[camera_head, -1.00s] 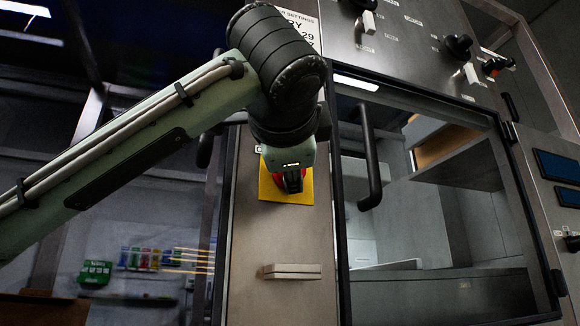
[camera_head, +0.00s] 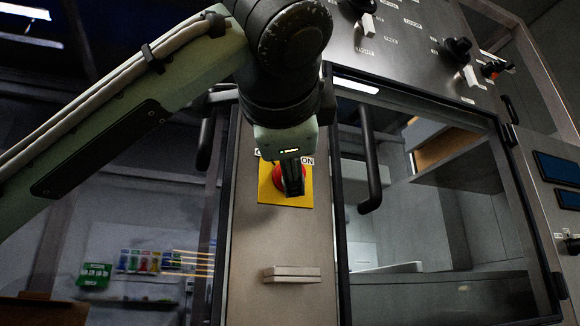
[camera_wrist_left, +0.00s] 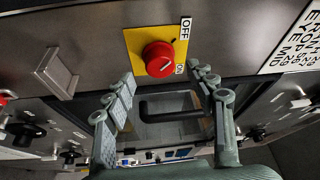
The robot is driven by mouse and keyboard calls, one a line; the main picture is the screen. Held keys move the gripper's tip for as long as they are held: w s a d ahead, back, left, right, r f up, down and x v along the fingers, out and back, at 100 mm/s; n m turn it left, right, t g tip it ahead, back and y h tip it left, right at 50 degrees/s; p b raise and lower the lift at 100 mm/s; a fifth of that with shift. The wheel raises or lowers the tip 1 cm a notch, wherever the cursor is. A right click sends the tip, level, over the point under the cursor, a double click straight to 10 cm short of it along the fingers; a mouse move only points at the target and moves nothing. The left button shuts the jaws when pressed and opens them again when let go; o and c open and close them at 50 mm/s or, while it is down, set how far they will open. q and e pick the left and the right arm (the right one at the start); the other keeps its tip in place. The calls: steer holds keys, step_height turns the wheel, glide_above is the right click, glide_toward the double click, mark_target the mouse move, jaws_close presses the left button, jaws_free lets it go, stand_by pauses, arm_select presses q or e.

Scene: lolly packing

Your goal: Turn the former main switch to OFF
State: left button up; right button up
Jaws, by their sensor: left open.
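The main switch is a red round knob (camera_wrist_left: 158,58) on a yellow square plate (camera_wrist_left: 134,38), with an OFF label (camera_wrist_left: 184,28) and an ON label (camera_wrist_left: 179,69) beside it in the left wrist view. In the head view the knob (camera_head: 281,174) and yellow plate (camera_head: 268,192) are on the beige upright panel, partly covered by my left gripper (camera_head: 294,186). In the left wrist view my left gripper (camera_wrist_left: 162,76) is open, its two fingers spread on either side of and below the knob, with nothing between them. I cannot tell the knob's exact angle. My right gripper is out of view.
A beige block handle (camera_head: 292,273) sticks out below the switch. A black door handle (camera_head: 371,165) stands close to the right, on the glass door. The upper control panel (camera_head: 410,50) carries several knobs and switches. Coloured bins (camera_head: 145,261) are at the back left.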

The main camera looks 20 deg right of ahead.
arm_select(q)
steer(key=v, duration=0.7)
steer(key=shift+s+a, duration=0.15)
steer(key=shift+s, duration=0.15)
